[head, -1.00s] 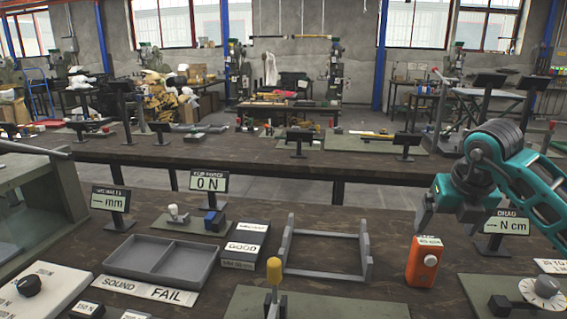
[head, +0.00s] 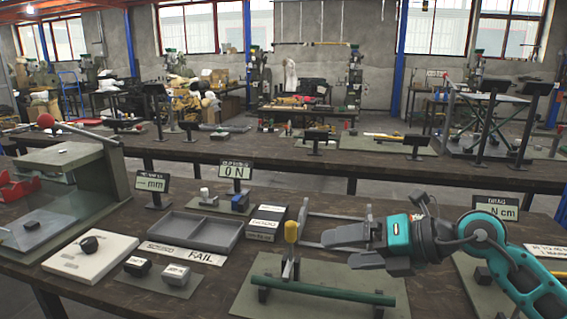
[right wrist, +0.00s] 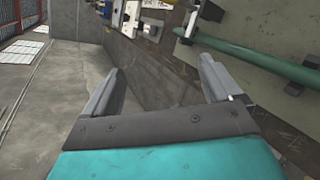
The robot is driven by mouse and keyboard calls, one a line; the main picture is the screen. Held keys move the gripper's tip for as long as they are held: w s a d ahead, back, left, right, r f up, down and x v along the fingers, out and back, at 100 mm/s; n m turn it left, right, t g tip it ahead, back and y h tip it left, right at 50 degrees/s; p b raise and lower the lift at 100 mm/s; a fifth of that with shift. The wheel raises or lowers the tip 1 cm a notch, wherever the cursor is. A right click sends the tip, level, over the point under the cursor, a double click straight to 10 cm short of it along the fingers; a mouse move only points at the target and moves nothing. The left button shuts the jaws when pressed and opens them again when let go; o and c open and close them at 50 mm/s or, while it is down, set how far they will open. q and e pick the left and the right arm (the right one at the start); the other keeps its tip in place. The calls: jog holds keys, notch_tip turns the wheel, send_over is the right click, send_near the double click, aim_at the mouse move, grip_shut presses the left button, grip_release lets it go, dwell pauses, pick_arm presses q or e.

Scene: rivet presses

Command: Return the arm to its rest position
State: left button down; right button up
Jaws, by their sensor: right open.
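My right arm, teal and grey, comes in from the right in the head view. Its gripper (head: 340,248) points left above the bench, with two grey fingers apart and nothing between them. It overlaps the grey U-shaped frame (head: 318,214) and is above the far side of the green mat. In the right wrist view the open gripper (right wrist: 160,70) has empty space between its fingers, with the floor and bench edge beyond. My left gripper is not in view.
A green rod (head: 325,290) lies on supports on the mat (head: 245,299), beside a yellow-topped upright tool (head: 290,235). A drag display (head: 496,207) stands behind my arm.

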jog(key=s+a+r+m+t+y, duration=0.2)
jog(key=s+r+m+t+y, duration=0.1)
jog(key=r+m+t+y, duration=0.4)
jog(key=d+f+m+t+h, duration=0.5)
jog(key=d+m+t+h, duration=0.4)
jog(key=m+h, duration=0.95)
jog(key=s+d+f+m+g+h, duration=0.2)
jog(key=s+d+f+m+g, duration=0.25)
jog(key=f+m+g, duration=0.35)
jog(key=s+a+f+m+g+y, duration=0.25)
jog(key=s+f+g, duration=0.85)
jog(key=s+f, duration=0.7)
pick_arm(q)
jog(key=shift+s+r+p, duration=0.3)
jog(key=shift+p, duration=0.2)
pick_arm(e)
jog(key=w+a+f+n+t+y, duration=0.1)
jog(key=w+a+f+t, duration=0.1)
jog(key=w+f+t, duration=0.4)
jog(key=shift+a+f+n+t+y, duration=0.2)
jog(key=shift+a+n+t+y, duration=0.15)
jog(key=shift+t, duration=0.55)
